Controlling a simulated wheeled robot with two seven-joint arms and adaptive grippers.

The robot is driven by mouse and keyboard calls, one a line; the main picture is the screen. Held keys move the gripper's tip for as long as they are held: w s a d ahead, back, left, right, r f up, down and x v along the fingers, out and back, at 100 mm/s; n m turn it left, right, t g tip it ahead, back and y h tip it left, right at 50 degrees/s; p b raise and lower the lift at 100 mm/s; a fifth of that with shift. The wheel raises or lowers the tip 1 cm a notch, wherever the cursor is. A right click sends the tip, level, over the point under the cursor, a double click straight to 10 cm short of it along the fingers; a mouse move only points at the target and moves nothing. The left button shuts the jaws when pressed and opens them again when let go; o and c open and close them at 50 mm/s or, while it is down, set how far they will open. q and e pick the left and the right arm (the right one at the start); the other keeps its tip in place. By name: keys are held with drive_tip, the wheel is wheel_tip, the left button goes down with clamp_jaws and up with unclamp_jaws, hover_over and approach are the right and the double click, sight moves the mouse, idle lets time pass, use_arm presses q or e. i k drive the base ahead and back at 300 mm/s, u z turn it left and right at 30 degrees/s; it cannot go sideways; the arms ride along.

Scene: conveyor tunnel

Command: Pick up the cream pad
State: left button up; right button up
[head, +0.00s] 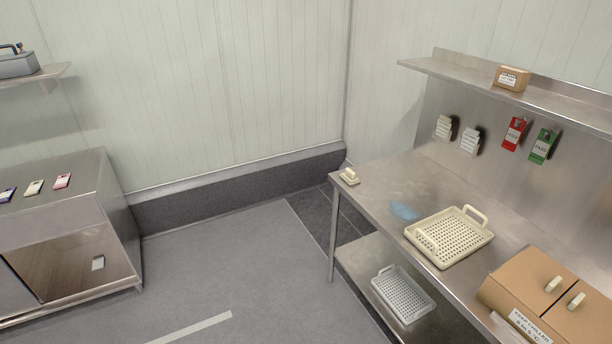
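A cream flat pad-like item (33,187) lies on top of the steel cabinet at the left, between a dark blue one (7,194) and a pink-red one (62,181). A small cream block with a raised top (349,177) sits on the far left corner of the steel table at the right. Cream and white tag-like pieces (443,128) hang on the panel behind that table. I cannot tell for certain which of these is the cream pad. Neither of my grippers shows in the head view.
The steel table (378,188) holds a cream perforated tray (466,247), a blue smear (404,211) and a cardboard box (527,281). A pale perforated tray (402,296) sits on its lower shelf. Open grey floor (240,270) lies between cabinet (120,235) and table.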

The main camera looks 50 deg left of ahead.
sight(349, 177)
drive_tip(key=u, duration=1.25)
